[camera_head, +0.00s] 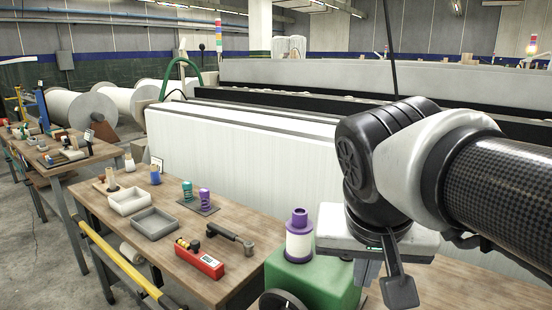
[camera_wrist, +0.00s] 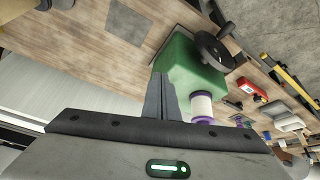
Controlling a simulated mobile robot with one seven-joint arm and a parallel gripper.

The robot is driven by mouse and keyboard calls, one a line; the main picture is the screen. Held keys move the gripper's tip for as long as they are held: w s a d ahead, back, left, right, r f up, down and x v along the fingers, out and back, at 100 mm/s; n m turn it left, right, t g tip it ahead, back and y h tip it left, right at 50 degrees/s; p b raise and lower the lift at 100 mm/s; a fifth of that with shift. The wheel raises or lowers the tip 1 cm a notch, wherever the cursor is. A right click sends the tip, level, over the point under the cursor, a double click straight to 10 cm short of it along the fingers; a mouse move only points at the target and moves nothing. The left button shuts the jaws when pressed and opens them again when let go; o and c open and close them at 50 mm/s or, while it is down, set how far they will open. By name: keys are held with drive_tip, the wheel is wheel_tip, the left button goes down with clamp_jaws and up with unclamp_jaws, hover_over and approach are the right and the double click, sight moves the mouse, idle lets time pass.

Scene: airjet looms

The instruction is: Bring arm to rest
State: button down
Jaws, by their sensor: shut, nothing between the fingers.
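My arm reaches in from the right in the head view, and its wrist hangs over the bench beside the green box. My gripper (camera_wrist: 166,97) shows in the wrist view with its dark fingers together and nothing between them. In the head view my gripper (camera_head: 398,285) points downward, partly hidden by its own body. The green box (camera_head: 318,278) with a handwheel stands just left of the gripper. A white spool with purple ends (camera_head: 299,240) stands upright on it. The green box also shows in the wrist view (camera_wrist: 186,66), beyond the fingers and apart from them as far as I can tell.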

wheel_tip(320, 180, down, 4)
drive_tip(key=s+d+n+y, duration=0.1)
drive_tip(key=s+n, duration=0.1)
drive_tip(key=s, duration=0.1)
wheel_tip(320, 180, up, 21)
drive_tip(key=p, duration=2.1)
drive_tip(key=shift+s+f+n+t+y+p, duration=0.15)
drive_tip(key=shift+n+t+y+p, duration=0.15)
drive_tip(key=shift+t+y+p, duration=0.1)
